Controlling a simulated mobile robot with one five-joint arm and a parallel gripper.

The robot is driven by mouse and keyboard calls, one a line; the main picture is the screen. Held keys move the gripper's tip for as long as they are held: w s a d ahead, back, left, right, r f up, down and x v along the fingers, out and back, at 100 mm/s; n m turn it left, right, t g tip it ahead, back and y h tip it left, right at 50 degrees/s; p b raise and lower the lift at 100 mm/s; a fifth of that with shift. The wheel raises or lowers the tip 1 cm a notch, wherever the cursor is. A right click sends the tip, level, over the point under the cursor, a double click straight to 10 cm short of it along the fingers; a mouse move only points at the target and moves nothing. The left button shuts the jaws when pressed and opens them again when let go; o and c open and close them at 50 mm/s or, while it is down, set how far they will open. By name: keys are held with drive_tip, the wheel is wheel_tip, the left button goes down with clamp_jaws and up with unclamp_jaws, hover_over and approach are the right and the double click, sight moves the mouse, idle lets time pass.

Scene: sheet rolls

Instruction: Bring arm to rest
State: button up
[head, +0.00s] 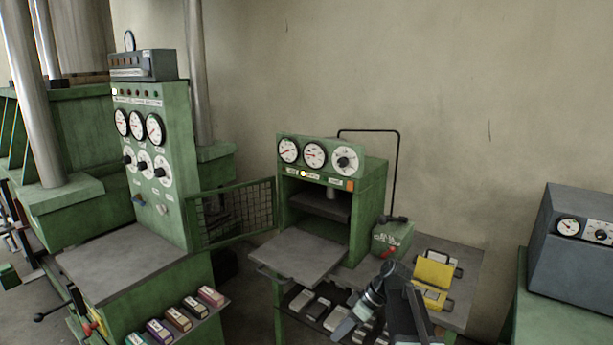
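My arm shows at the bottom right of the head view, in front of the green press's table. Its dark links rise from the bottom edge and bend over at a grey joint. My gripper (343,327) is at the lower left of that joint, pointing down and to the left. It overlaps the lower shelf with grey pieces in the picture. The fingertips are small and dark, and I cannot make out a gap or anything held between them.
A small green press (313,180) with dials stands behind a grey plate (299,256) and a mesh door (231,212). A grey box (575,250) stands far right.

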drive_tip(key=s+f+m+h, duration=0.2)
drive_tip(key=s+m+h, duration=0.1)
drive_tip(key=s, duration=0.5)
drive_tip(key=s+d+f+m+h, duration=0.1)
drive_tip(key=s+d+m+h, duration=0.2)
drive_tip(key=d+m, duration=0.3)
drive_tip(key=m, duration=0.3)
drive_tip(key=shift+d+f+h, duration=0.35)
drive_tip(key=shift+d+h, duration=0.05)
drive_tip(key=shift+s, duration=0.1)
idle(0.6)
